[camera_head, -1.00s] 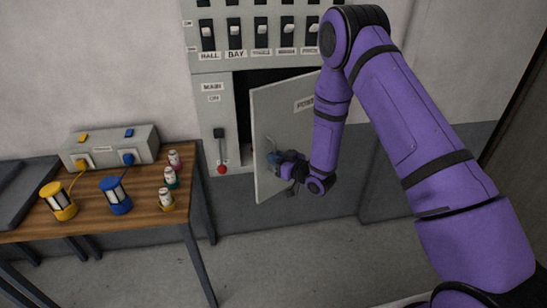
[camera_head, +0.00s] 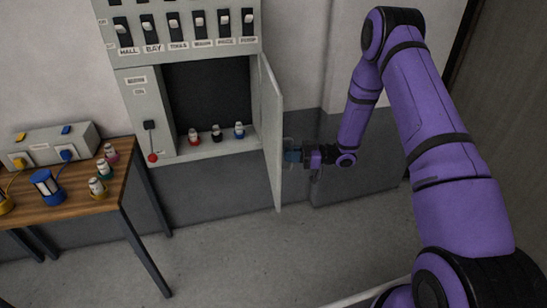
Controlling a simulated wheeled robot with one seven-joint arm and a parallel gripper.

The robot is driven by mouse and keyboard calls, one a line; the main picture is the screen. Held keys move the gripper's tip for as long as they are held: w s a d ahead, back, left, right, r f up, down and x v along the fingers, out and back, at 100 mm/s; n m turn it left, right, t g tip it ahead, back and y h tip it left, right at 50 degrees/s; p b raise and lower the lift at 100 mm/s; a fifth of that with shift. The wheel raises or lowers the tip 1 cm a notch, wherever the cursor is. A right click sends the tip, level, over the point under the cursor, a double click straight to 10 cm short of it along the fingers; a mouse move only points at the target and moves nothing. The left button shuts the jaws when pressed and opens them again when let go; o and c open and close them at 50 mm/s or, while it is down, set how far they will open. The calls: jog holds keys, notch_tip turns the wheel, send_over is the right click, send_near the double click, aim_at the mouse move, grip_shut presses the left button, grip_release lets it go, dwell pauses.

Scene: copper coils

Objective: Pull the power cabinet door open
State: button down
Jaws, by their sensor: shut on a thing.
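The power cabinet (camera_head: 148,112) is a grey wall unit with a dark recess in its lower part. Its door (camera_head: 271,125) is a pale grey panel hinged on the right side of the recess. The door stands wide open, swung outward and seen nearly edge-on. My gripper (camera_head: 292,156) is at the door's outer face, low down, shut on the door handle. The handle itself is mostly hidden by the fingers. Inside the recess, a red-based fuse (camera_head: 194,137), a black-based fuse (camera_head: 216,133) and a blue-based fuse (camera_head: 239,130) stand on the bottom ledge.
A red-knobbed lever (camera_head: 152,157) is left of the recess. The floor (camera_head: 230,250) below the door is clear.

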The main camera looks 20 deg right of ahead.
jog(key=w+d, duration=0.2)
jog(key=d, duration=1.1)
jog(key=shift+d, duration=0.1)
jog(key=c, duration=1.2)
grip_release()
jog(key=v, duration=1)
jog(key=shift+d, duration=0.35)
